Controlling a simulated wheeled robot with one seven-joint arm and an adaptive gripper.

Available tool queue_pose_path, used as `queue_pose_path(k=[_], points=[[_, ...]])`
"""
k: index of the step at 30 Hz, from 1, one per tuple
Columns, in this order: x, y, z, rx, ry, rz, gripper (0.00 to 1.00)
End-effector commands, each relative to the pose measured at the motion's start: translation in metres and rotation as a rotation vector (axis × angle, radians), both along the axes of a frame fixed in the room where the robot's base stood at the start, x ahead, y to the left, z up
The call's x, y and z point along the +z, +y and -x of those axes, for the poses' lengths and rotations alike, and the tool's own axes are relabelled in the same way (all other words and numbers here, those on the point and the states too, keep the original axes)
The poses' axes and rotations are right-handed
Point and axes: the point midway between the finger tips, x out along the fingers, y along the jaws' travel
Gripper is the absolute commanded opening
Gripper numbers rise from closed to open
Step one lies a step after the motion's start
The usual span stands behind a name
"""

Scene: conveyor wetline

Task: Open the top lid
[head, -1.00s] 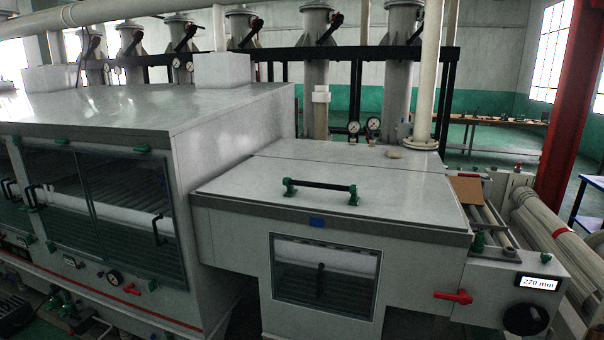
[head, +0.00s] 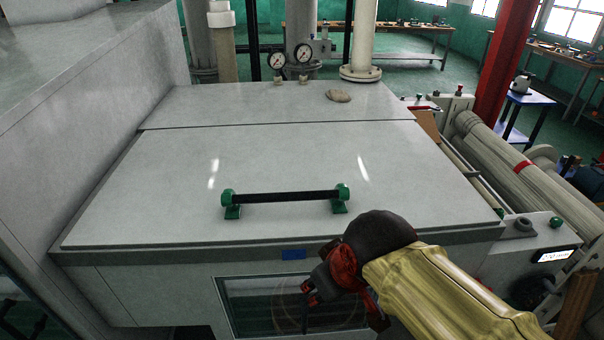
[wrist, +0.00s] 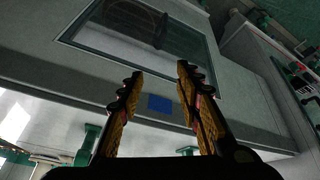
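The top lid (head: 280,155) is a flat grey panel, lying shut on the machine. Its handle (head: 285,197) is a black bar between two green mounts near the lid's front edge. In the head view my gripper (head: 308,292) is in front of the machine, below the lid's front edge and right of the handle's middle, apart from the handle. In the wrist view my gripper (wrist: 160,88) has its two yellow-padded fingers spread with nothing between them. A green handle mount (wrist: 88,142) shows beside the left finger; the rest of the handle is largely hidden behind the gripper.
A blue label (head: 294,254) sits on the front panel above a dark window (head: 255,300). A tall grey housing (head: 100,90) stands left of the lid. A beige lump (head: 338,96) lies on the rear panel, near pipes and gauges. Rollers (head: 500,150) run along the right.

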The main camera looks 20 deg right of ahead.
Motion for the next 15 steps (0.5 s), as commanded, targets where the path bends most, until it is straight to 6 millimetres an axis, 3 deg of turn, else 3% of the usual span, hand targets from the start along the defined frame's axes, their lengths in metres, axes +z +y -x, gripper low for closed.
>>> queue_pose_path(k=[1,3,15], points=[[0.028,0.0,-0.011,0.051,0.02,0.026,0.35],[0.048,-0.001,-0.025,0.133,0.042,0.067,0.35],[0.135,-0.004,-0.107,0.608,0.176,0.262,0.35]])
